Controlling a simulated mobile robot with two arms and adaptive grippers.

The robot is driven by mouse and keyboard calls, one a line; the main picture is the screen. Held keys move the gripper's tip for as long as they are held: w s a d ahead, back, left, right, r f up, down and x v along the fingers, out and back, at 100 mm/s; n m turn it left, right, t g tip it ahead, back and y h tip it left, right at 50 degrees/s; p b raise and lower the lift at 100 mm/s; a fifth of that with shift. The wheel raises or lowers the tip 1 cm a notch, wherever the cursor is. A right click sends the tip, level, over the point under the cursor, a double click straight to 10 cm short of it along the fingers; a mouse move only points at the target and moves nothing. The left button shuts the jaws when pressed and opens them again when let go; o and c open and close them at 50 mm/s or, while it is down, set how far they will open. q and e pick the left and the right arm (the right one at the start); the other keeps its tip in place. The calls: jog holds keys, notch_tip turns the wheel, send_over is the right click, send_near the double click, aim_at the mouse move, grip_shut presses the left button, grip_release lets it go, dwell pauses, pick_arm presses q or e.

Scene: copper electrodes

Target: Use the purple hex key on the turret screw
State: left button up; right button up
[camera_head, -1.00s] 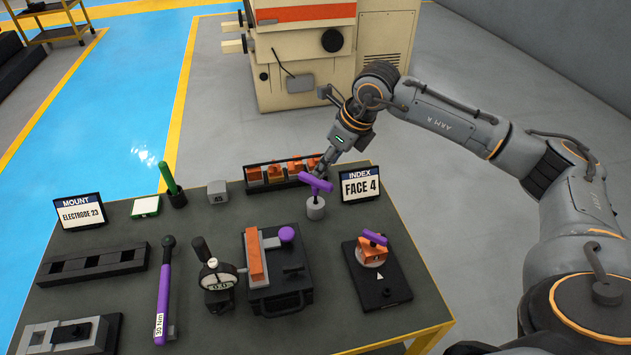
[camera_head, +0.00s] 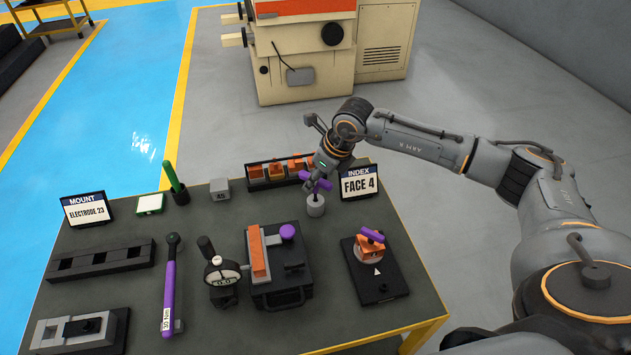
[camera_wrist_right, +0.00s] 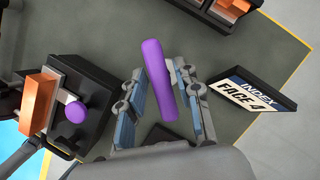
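The purple hex key (camera_head: 322,182) has a T-shaped handle and stands upright in a small grey round holder (camera_head: 316,207) near the back of the table. My right gripper (camera_head: 319,178) is down at the handle. In the right wrist view its fingers (camera_wrist_right: 165,100) are spread, with the purple handle (camera_wrist_right: 158,75) between them; it does not look clamped. The key's shaft is mostly hidden. The turret (camera_head: 369,251) sits on a black base at the table's right, bearing an orange block and a purple bar on top. I cannot make out its screw. My left gripper is not in view.
The "INDEX FACE 4" sign (camera_head: 359,184) stands close right of the holder. A black rack (camera_head: 262,184) with orange pieces is just behind. A black fixture (camera_head: 291,265) with a purple knob, a dial gauge (camera_head: 221,273) and a purple torque wrench (camera_head: 169,280) lie to the left.

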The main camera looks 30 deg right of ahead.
grip_shut()
notch_tip(320, 180, up, 10)
jog(key=p, duration=0.5)
jog(key=shift+c, duration=1.1)
grip_release()
grip_shut()
